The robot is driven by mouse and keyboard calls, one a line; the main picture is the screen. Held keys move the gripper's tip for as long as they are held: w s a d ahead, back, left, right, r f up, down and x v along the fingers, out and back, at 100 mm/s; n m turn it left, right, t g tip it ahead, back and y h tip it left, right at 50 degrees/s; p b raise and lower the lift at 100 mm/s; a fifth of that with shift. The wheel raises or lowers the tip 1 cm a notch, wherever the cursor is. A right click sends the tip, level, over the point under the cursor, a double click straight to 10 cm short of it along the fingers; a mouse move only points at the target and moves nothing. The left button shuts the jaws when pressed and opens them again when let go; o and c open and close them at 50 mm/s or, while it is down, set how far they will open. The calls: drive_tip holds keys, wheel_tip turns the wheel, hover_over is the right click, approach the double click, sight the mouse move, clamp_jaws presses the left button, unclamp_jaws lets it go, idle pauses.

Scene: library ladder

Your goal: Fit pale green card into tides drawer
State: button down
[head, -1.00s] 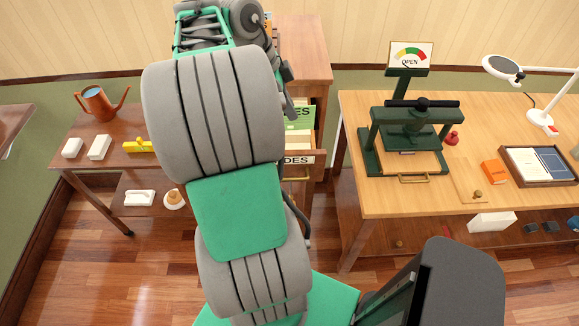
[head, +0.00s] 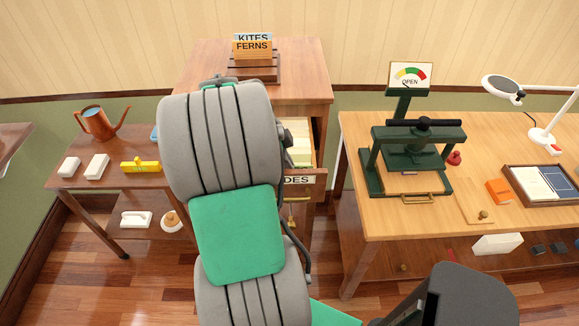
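The open tides drawer (head: 314,187) juts from the wooden cabinet. Its white label shows only the letters "DES"; my arm hides its left part. Pale cream-green cards (head: 301,148) stand inside the drawer, partly hidden by my arm. I cannot tell whether the pale green card of the task is among them; no separate green card with lettering shows. My gripper is hidden behind my own arm, so its fingers and anything in them cannot be seen.
Cards reading KITES and FERNS (head: 253,47) stand in a wooden holder on the cabinet top (head: 300,68). A green press (head: 418,150) stands on the right table (head: 365,200). A copper watering can (head: 97,122) and a yellow item (head: 141,166) sit on the left table.

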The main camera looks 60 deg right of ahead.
drive_tip(key=shift+f, duration=0.2)
drive_tip(key=c, duration=1.7)
unclamp_jaws()
drive_tip(key=shift+r, duration=0.1)
drive_tip(key=v, duration=1.2)
drive_tip(key=w+a+r+n+t+h, duration=0.1)
drive_tip(key=w+a+n+t+h, duration=0.15)
drive_tip(key=w+a+n, duration=0.55)
drive_tip(key=w+a+n+t+y, duration=0.1)
drive_tip(key=a+n+t, duration=0.1)
drive_tip(key=a+n, duration=0.5)
drive_tip(key=w+a+f+n+t+y, duration=0.1)
drive_tip(key=w+a+n+t+y, duration=0.1)
drive_tip(key=a+n, duration=0.6)
drive_tip(key=w+a+f+n+t+y, duration=0.1)
drive_tip(key=a+n+t, duration=0.1)
drive_tip(key=a+n, duration=0.5)
drive_tip(key=shift+w+a+f+n+y+p, duration=0.1)
drive_tip(key=shift+w+a+n+y+p, duration=0.1)
drive_tip(key=shift+a, duration=1.2)
drive_tip(key=shift+w+a+f+n+y+p, duration=0.1)
drive_tip(key=shift+a+f+p, duration=0.05)
drive_tip(key=shift+a, duration=1.25)
